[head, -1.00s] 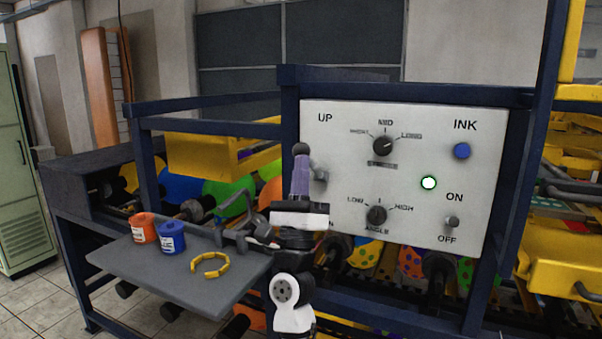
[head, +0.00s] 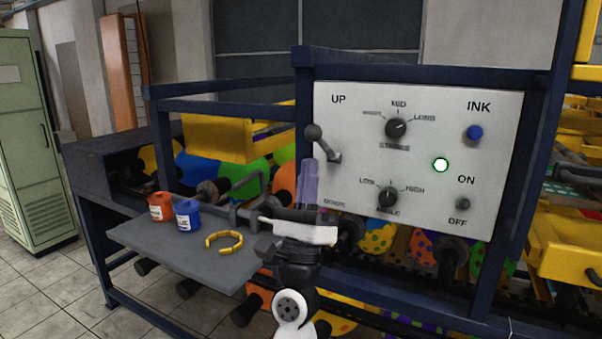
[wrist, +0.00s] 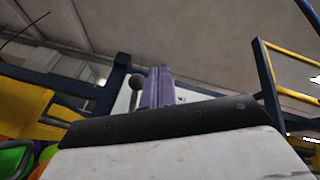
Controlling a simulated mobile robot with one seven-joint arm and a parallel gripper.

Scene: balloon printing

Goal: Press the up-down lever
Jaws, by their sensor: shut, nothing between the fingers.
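The up-down lever (head: 323,144) is a grey arm with a dark ball knob at the left edge of the white control panel (head: 416,205). Its knob points up and left, near the "UP" label. My gripper (head: 310,163) has purple fingers that are shut and empty. In the head view the fingertips are below the knob, beside the lever's lower arm; I cannot tell whether they touch it. In the wrist view the fingers (wrist: 158,70) point away from the camera, and the lever's knob (wrist: 137,82) shows just left of them.
Dark blue frame bars surround the panel.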

